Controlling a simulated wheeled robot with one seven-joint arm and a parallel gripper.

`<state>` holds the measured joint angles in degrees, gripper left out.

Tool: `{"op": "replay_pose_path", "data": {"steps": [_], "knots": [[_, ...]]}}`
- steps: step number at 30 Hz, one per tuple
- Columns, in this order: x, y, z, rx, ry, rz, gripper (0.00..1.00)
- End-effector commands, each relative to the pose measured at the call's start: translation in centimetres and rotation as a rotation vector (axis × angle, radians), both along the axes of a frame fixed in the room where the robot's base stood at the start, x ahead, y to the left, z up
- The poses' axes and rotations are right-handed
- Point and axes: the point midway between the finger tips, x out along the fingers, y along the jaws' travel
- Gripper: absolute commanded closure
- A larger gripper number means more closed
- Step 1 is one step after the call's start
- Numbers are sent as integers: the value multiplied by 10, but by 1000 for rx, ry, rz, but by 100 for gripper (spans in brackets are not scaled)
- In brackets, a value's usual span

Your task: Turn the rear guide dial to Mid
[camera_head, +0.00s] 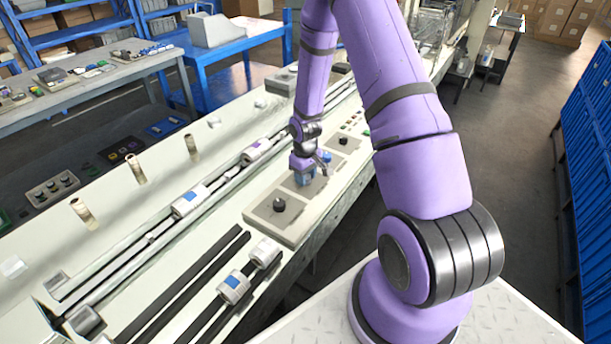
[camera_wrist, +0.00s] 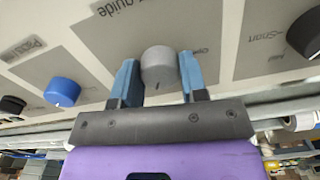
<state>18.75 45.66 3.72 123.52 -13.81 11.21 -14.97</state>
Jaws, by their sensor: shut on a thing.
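A round grey dial (camera_wrist: 160,68) sits on a grey panel plate (camera_wrist: 105,60) whose printed label ends in "guide"; the word before it is cut off. My gripper (camera_wrist: 159,80) is around this dial, with one blue finger on its left and one on its right, shut on it. A small mark shows on the dial's near edge; the printed positions are too cut off or hidden to read fully. In the head view my gripper (camera_head: 306,174) is down at the row of dial plates, and its fingers hide the dial there.
In the head view black dials stand nearer (camera_head: 279,205) and farther (camera_head: 343,141) along the row. Rails with white rollers (camera_head: 190,202) run alongside.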

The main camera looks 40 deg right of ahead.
Motion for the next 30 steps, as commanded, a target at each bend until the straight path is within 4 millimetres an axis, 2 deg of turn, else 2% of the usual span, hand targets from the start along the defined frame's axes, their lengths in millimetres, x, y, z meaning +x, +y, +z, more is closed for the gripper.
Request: {"op": "replay_pose_path", "data": {"steps": [6,7,10,22,26,30], "knots": [[1,0,0,-1,-2,1,84],[1,0,0,-1,-2,1,58],[1,0,0,-1,-2,1,35],[1,0,6,-1,-2,1,35],[1,0,22,-1,-3,0,35],[1,-1,47,-1,-5,0,35]]}}
